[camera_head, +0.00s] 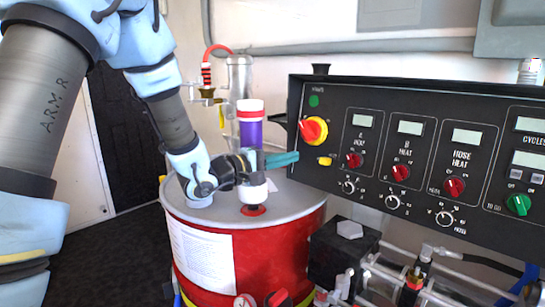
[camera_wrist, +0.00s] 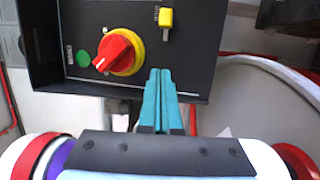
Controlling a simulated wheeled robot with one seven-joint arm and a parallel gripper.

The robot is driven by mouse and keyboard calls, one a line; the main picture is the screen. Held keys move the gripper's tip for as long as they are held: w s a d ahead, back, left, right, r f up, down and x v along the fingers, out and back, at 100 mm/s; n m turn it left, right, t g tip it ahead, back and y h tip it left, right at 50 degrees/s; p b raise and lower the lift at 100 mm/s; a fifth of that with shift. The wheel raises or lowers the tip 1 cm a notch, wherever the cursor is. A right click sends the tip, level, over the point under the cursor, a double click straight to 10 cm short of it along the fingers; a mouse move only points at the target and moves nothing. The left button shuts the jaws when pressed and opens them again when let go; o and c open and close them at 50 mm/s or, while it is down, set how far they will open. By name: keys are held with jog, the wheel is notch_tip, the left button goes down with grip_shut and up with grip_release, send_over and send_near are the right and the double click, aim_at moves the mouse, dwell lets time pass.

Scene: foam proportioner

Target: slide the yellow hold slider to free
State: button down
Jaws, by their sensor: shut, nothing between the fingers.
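The yellow hold slider (camera_head: 325,160) is a small yellow cap on the black control panel (camera_head: 420,215), below the red and yellow rotary knob (camera_head: 313,130). In the wrist view the yellow slider (camera_wrist: 166,17) sits at the top, with a short slot showing on its near side. Its tiny labels are too small to read. My gripper (camera_head: 296,157) has teal fingers that are together and empty. Its tips are at the panel's left edge, left of the slider. In the wrist view the tips (camera_wrist: 163,74) point at the panel, apart from the slider.
A red drum (camera_head: 260,255) with a grey lid stands below my gripper. A metal pump tube (camera_head: 239,80) rises behind. Pipes and a black block (camera_head: 340,250) lie below the panel.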

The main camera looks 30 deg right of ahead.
aim_at(322, 161)
jog(key=shift+d+r, duration=0.1)
jog(key=shift+d, duration=0.95)
jog(key=s, duration=0.1)
jog(key=s+p, duration=0.1)
jog(key=shift+s+d, duration=0.2)
jog(key=shift+s, duration=0.15)
jog(key=shift+s+d+p, duration=0.15)
jog(key=shift+s+p, duration=0.15)
jog(key=shift+s, duration=0.3)
jog(key=shift+s+d, duration=0.2)
jog(key=shift+s, duration=0.45)
jog(key=shift+s+d, duration=0.15)
jog(key=shift+s, duration=0.45)
jog(key=shift+w, duration=0.1)
